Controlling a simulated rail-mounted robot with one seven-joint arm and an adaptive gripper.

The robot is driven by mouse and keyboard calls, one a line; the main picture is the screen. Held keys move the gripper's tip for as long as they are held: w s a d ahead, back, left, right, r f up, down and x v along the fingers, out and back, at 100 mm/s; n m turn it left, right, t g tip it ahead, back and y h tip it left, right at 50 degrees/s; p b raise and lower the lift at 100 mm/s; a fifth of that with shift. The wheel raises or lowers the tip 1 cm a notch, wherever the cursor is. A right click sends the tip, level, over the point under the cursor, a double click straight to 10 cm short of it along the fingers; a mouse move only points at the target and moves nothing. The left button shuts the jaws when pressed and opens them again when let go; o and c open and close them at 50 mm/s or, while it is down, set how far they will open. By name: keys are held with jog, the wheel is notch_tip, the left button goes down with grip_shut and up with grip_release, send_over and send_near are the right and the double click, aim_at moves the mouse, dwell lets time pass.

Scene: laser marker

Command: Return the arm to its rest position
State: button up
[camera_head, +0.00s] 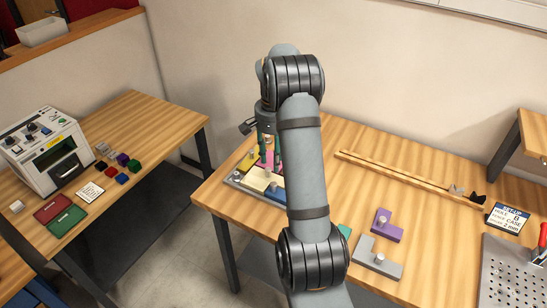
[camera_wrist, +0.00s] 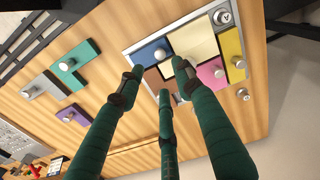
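My arm (camera_head: 305,170) reaches over the right-hand wooden table, and its gripper (camera_head: 268,150) hangs above a grey puzzle tray (camera_head: 237,181). In the wrist view my gripper (camera_wrist: 158,76) has its green fingers apart, with nothing seen held between them. The tray holds knobbed pieces: yellow (camera_wrist: 232,50), pink (camera_wrist: 211,74), blue (camera_wrist: 152,52) and a cream area (camera_wrist: 195,40). A brownish part is partly hidden by the fingers. I cannot tell whether a fingertip touches a piece.
A purple piece (camera_head: 386,226), a grey piece (camera_head: 376,259) and a partly hidden green piece (camera_head: 345,231) lie right of my arm. Beyond are a long wooden strip (camera_head: 405,178), a small sign (camera_head: 507,217) and a perforated plate (camera_head: 505,270). A machine (camera_head: 44,150) stands on the left table.

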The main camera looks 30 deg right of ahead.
aim_at(274, 184)
dwell(0.4)
notch_tip(274, 184, down, 12)
jog(key=shift+s+f+p, duration=0.1)
jog(key=shift+f+p, duration=0.1)
jog(key=shift+p, duration=0.35)
jog(key=shift+r+b, duration=0.4)
jog(key=shift+r, duration=1.45)
jog(key=shift+f, duration=0.1)
